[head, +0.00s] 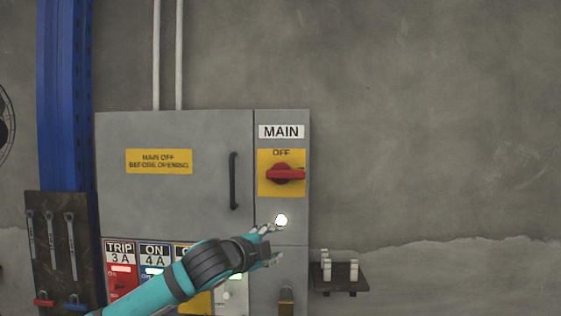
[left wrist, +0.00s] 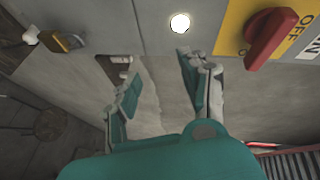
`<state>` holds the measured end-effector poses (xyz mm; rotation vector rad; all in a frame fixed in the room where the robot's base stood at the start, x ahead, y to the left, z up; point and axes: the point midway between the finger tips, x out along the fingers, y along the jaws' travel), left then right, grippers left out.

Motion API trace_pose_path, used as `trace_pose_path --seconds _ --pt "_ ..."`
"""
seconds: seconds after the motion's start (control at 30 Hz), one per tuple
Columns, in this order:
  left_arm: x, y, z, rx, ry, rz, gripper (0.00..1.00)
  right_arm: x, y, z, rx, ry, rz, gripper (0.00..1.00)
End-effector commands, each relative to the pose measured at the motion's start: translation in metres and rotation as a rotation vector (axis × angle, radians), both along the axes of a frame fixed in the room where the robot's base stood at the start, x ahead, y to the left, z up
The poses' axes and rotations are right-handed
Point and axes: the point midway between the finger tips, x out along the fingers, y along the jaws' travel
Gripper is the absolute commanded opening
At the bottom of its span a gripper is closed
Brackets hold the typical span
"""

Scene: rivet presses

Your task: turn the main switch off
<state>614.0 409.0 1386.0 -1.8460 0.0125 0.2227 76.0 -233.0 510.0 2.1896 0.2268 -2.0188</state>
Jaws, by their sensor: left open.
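The main switch (head: 285,174) is a red rotary handle on a yellow plate (head: 266,189), below a white MAIN label (head: 281,131). The handle lies horizontal, and OFF is printed above it. In the left wrist view the red handle (left wrist: 270,38) is at the upper right. My left gripper (head: 273,244) is open and empty in front of the cabinet, below the switch and just under a lit white lamp (head: 281,220). Its spread fingers also show in the left wrist view (left wrist: 158,64), apart from the handle. My right gripper is not in view.
The grey cabinet door (head: 200,205) has a black vertical handle (head: 234,181) left of the switch. Breaker panels (head: 121,258) sit lower left, partly behind my arm. A padlock (head: 286,297) hangs below. A small shelf (head: 341,276) juts out right. The wall above it is clear.

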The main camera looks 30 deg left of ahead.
Motion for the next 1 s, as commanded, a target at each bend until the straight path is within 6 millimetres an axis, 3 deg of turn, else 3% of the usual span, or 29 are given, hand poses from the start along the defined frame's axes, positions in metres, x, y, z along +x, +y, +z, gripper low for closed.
trace_pose_path --seconds 0.03,0.13,0.23,0.37,0.57,1.0 --pt "-0.023 0.002 0.052 0.078 -0.044 0.003 0.44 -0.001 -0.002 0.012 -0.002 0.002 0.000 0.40" --pt "-0.060 0.001 0.107 0.192 -0.090 0.011 0.44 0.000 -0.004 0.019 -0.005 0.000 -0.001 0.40" --pt "-0.086 0.001 0.135 0.261 -0.113 0.021 0.44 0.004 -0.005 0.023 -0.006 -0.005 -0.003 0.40" --pt "-0.094 0.001 0.146 0.292 -0.120 0.026 0.44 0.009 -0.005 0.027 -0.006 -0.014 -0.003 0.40" --pt "-0.066 0.005 0.148 0.290 -0.119 0.025 0.44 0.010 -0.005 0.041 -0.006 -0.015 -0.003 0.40" --pt "0.029 0.020 0.151 0.289 -0.122 0.028 0.44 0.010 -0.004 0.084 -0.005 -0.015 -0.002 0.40"
